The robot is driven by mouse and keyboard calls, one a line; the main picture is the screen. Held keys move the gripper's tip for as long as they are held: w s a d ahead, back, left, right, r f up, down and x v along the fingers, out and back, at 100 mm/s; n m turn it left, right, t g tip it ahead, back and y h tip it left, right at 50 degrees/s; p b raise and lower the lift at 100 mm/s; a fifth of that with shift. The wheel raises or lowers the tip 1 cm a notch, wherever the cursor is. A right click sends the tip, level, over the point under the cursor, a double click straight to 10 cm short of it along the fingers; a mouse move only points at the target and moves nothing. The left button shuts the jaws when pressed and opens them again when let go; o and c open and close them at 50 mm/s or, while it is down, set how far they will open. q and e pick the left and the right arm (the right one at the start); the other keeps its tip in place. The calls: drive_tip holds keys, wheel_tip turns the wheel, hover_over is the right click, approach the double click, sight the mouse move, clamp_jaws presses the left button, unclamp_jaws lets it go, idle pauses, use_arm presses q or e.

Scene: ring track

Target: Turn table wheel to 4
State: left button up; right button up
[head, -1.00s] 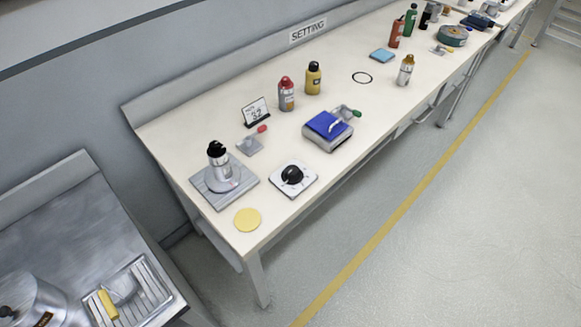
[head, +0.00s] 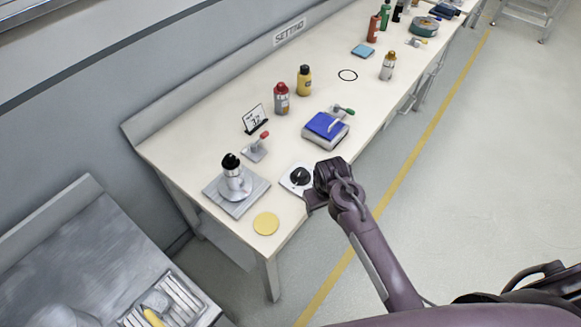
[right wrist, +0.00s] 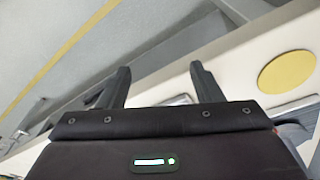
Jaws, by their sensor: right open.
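A black round knob (head: 300,176) sits on a small white dial plate near the front edge of the table (head: 330,100). A grey square base with a round disc (head: 224,196) stands to its left, with a silver black-capped bottle (head: 232,176) on the disc. The numbers around the knob are too small to read. My right gripper (head: 312,200) is beside the dial, at the table's front edge, apart from the knob and partly hiding the plate. The right wrist view shows its two fingers (right wrist: 163,82) spread and empty. My left gripper is not in view.
A yellow disc (head: 266,223) lies at the near table corner. A blue-topped box (head: 325,126), a red-handled clamp (head: 257,147), a number card (head: 254,119) and red (head: 281,98) and yellow (head: 304,80) bottles stand farther back. The floor in front is clear.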

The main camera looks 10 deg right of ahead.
sight(300, 171)
drive_tip(key=shift+g, duration=0.3)
drive_tip(key=w, duration=0.2)
drive_tip(key=w+r, duration=0.2)
drive_tip(key=w, duration=0.1)
drive_tip(key=shift+w+a+r, duration=0.15)
drive_tip(key=shift+w+r, duration=0.1)
drive_tip(key=shift+w, duration=0.05)
drive_tip(key=shift+g, duration=0.5)
drive_tip(key=w+a+r, duration=0.1)
drive_tip(key=w+r, duration=0.3)
drive_tip(key=w, duration=0.1)
drive_tip(key=w+a+r+p, duration=0.1)
drive_tip(key=w+r, duration=0.1)
drive_tip(key=shift+w+a, duration=0.15)
drive_tip(key=shift+a, duration=0.2)
wheel_tip(300, 171, down, 8)
drive_tip(key=shift+r, duration=0.15)
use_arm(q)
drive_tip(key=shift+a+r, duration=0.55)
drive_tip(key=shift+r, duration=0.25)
use_arm(e)
drive_tip(key=c, duration=1)
drive_tip(key=shift+n, duration=0.3)
